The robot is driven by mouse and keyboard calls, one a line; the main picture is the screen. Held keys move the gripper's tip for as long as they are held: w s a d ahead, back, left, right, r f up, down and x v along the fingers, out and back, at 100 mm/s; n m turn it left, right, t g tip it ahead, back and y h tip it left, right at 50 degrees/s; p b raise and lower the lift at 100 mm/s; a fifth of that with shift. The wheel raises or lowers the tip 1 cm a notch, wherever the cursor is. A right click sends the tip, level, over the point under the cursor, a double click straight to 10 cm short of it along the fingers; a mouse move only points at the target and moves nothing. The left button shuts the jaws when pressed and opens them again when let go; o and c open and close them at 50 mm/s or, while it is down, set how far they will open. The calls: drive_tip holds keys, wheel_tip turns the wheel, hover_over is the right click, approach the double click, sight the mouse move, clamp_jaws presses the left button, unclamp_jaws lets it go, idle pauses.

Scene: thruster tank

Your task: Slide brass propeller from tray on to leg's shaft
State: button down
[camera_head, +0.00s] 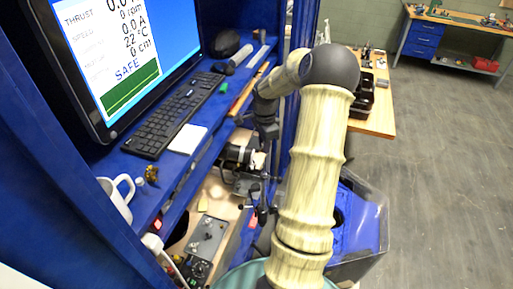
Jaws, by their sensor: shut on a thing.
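My cream arm reaches up and bends over to the left at a dark elbow. My gripper (267,132), dark and small in this view, points down in front of the lower shelf opening. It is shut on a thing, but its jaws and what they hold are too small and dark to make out. Just below and left of it is a black and silver cylindrical part (236,153) with a pale piece at its right end. I cannot tell whether this is the leg or its shaft. A small brass-coloured object (152,174) lies on the blue shelf near the mug. I cannot pick out the tray.
A monitor (125,50) reading SAFE, a keyboard (175,115) and a white mug (116,197) stand on the blue shelf. A grey control box (207,238) sits lower down. A blue bin (361,215) stands right of my arm. Open floor (440,150) lies to the right.

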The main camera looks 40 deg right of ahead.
drive_tip(key=shift+s, duration=0.15)
drive_tip(key=shift+f, duration=0.1)
wheel_tip(320, 180, down, 4)
drive_tip(key=b, duration=0.6)
drive_tip(key=shift+r, duration=0.2)
drive_tip(key=shift+f, duration=1.2)
drive_tip(key=shift+r+p, duration=0.1)
drive_tip(key=shift+p, duration=1.35)
idle(0.5)
drive_tip(key=shift+f+p, duration=0.95)
drive_tip(key=shift+f, duration=0.9)
idle(1.7)
